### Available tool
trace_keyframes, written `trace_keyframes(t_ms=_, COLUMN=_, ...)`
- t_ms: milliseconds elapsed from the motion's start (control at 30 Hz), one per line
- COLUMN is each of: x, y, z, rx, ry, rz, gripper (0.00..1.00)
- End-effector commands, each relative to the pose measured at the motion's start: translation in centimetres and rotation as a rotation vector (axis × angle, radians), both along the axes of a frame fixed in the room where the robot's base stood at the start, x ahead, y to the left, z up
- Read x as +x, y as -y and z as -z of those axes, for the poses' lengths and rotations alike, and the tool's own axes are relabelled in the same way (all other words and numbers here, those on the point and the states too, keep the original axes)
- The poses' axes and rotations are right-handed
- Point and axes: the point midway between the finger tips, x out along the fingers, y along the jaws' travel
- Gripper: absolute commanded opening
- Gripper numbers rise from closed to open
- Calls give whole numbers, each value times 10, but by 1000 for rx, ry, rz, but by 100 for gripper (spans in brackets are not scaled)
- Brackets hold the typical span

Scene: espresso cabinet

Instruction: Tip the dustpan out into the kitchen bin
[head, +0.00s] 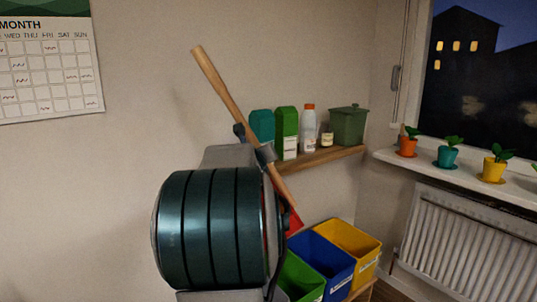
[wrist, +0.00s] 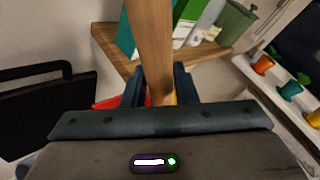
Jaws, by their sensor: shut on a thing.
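My gripper (head: 253,143) is shut on the long wooden handle of the dustpan (head: 211,75). The handle is tilted, its upper end to the upper left and its lower end to the lower right. A red part, apparently the pan, shows only partly behind my arm, above the bins. In the wrist view the handle (wrist: 152,45) runs between the fingers (wrist: 158,88), with a bit of red below left. Whether the pan holds anything is hidden. Three open bins stand at lower right: green (head: 300,278), blue (head: 325,265) and yellow (head: 352,247). Their labels are too small to read.
A wooden shelf (head: 322,157) behind the handle bears green cartons (head: 287,130), a white bottle (head: 308,130) and a green canister (head: 348,125). Potted plants line the windowsill (head: 435,169) above a radiator (head: 460,245). A calendar (head: 48,65) hangs at left.

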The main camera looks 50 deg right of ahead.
Motion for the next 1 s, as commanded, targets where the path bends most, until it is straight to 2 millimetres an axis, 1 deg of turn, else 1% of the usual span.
trace_keyframes(t_ms=300, x=14, y=-19, z=4, rx=-73, ry=-51, rz=-1, gripper=0)
trace_keyframes(t_ms=1000, x=38, y=-51, z=39, rx=-189, ry=-138, rz=-1, gripper=0)
